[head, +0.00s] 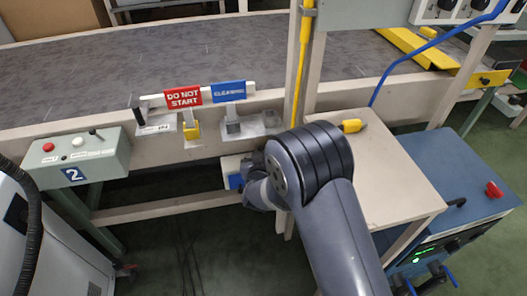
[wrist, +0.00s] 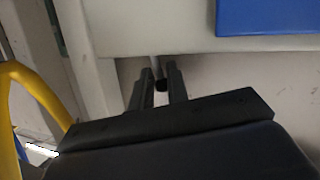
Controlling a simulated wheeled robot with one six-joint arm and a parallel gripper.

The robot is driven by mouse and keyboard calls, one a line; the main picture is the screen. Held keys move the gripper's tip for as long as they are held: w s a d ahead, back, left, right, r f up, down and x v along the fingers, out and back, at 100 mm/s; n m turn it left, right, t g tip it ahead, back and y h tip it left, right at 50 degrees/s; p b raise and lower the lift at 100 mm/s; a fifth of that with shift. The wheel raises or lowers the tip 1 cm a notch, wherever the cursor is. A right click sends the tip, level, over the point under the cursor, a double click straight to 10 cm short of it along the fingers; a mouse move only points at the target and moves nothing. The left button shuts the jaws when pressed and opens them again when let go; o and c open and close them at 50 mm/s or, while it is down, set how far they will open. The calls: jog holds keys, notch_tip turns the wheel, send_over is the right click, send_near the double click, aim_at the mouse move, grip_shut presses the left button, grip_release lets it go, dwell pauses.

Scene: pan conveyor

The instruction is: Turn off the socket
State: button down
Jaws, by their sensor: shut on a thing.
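The socket appears to be the pale box with a blue face (head: 236,181), under the conveyor edge in the head view. In the wrist view its pale body (wrist: 140,30) and blue face (wrist: 265,15) fill the top. My gripper (wrist: 160,78) is at the lower edge of the pale body. Which way the switch is set cannot be told. In the head view my arm hides the fingers and the knob.
A yellow post (head: 300,70) stands close to my arm. A beige table (head: 395,170) and a blue cabinet with a red knob (head: 494,190) are to the right. A control box marked 2 (head: 105,155) is at left. Red (head: 184,97) and blue (head: 229,92) signs hang on the conveyor edge.

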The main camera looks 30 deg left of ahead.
jog(key=shift+s+a+f+n+t+h, duration=0.15)
jog(key=shift+n+t, duration=0.1)
jog(key=shift+n, duration=0.2)
jog(key=shift+s+a+f+n+t+h, duration=0.15)
jog(key=shift+n+t, duration=0.1)
jog(key=shift+n, duration=0.2)
jog(key=shift+r, duration=0.1)
jog(key=c, duration=1.8)
grip_release()
jog(key=shift+o, duration=0.2)
jog(key=shift+s+r, duration=0.1)
jog(key=p+v, duration=0.1)
jog(key=v, duration=0.9)
jog(key=shift+s+d, duration=0.2)
jog(key=shift+s, duration=0.1)
